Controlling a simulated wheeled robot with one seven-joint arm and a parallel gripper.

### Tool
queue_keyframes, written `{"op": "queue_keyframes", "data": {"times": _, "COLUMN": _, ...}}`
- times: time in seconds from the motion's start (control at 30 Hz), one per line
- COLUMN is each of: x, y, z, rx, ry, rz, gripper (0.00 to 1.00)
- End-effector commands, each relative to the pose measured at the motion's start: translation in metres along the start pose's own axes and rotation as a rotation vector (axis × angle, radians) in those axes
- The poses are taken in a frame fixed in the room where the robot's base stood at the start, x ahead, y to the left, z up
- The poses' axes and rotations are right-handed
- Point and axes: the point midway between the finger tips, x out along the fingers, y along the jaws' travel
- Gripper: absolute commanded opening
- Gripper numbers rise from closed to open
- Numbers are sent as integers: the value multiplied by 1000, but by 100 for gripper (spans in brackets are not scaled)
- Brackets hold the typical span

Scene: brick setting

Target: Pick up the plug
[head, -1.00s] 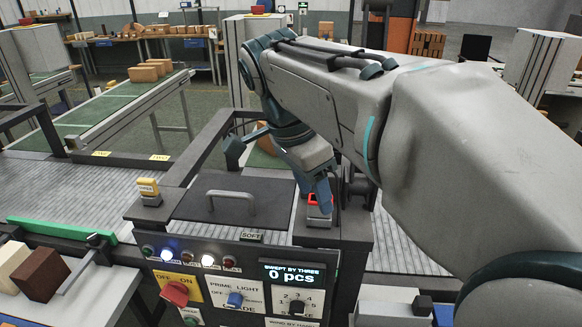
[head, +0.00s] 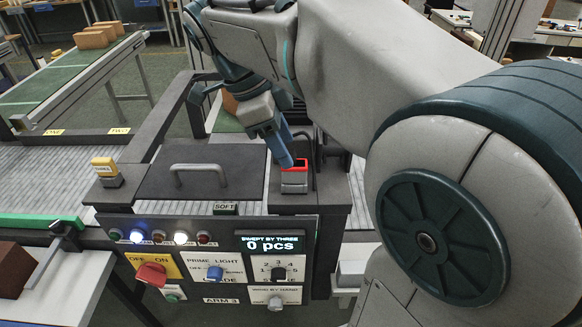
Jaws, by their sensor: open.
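A small grey block with a red rim on top (head: 294,178) stands on the dark right-hand ledge of the machine, beside the lid; it may be the plug, but I cannot tell for sure. A dark cord seems to run behind it. My gripper (head: 287,161) points down just above this block, open, with its fingertips at or close over the red rim. Whether they touch it I cannot tell. The gripper hides part of the block's top and what lies behind. A yellow-topped block (head: 104,166) stands on the left ledge.
A dark lid with a grey handle (head: 198,170) lies left of my gripper. The control panel (head: 210,262) with knobs and a "0 pcs" display is in front. A dark frame rail (head: 170,125) rises behind. Conveyors run at the left and back.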

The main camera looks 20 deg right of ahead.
Motion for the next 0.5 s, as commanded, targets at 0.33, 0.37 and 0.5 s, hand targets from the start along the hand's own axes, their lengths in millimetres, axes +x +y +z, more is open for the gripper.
{"op": "queue_keyframes", "data": {"times": 0.33, "x": 26, "y": 0, "z": 1, "rx": -2, "ry": 1, "rz": 2, "gripper": 51}}
{"op": "queue_keyframes", "data": {"times": 0.37, "x": 31, "y": 0, "z": 1, "rx": -3, "ry": 2, "rz": 3, "gripper": 51}}
{"op": "queue_keyframes", "data": {"times": 0.5, "x": 50, "y": 0, "z": 2, "rx": -3, "ry": 2, "rz": 2, "gripper": 51}}
